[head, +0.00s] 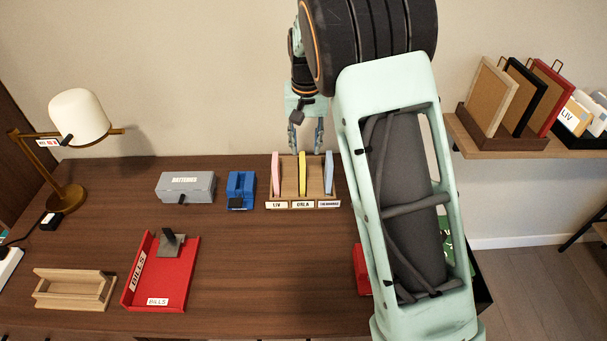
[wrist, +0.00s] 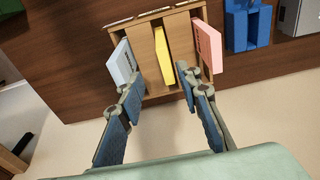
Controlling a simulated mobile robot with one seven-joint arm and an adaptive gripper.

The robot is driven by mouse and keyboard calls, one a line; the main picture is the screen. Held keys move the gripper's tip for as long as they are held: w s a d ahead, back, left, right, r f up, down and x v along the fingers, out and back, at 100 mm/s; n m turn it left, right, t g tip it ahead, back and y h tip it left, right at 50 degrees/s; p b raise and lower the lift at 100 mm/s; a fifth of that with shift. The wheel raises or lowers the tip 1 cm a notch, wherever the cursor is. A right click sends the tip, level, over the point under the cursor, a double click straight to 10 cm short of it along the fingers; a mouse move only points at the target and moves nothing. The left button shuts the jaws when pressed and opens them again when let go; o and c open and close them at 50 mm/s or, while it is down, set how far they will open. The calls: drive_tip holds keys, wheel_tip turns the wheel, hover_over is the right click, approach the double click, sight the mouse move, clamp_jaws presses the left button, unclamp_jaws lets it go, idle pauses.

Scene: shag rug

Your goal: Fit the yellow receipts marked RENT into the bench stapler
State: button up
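A yellow slip stack (head: 302,174) stands upright in the middle slot of a wooden sorter (head: 318,190), above the label ORLA; I cannot read RENT on it. A pink stack (head: 276,174) stands in the left slot and a light blue one (head: 329,173) in the right. My gripper (head: 306,146) is open and empty, just above the back of the sorter. In the wrist view, the yellow stack (wrist: 164,58) shows beyond and between my spread fingers (wrist: 158,82), apart from them. A blue slotted fixture (head: 241,186), possibly the bench stapler, stands left of the sorter.
A grey BATTERIES box (head: 186,187), red BILLS tray (head: 160,280), wooden holder (head: 75,290) and lamp (head: 78,118) are on the desk. A wall shelf (head: 520,146) with frames is at right. My arm hides the desk's right part. The desk's centre front is clear.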

sight(302, 159)
drive_tip(key=f, duration=0.2)
drive_tip(key=w+f, duration=0.1)
drive_tip(key=f, duration=0.4)
drive_tip(key=shift+w+a+f, duration=0.15)
drive_tip(key=shift+a+f, duration=0.25)
clamp_jaws()
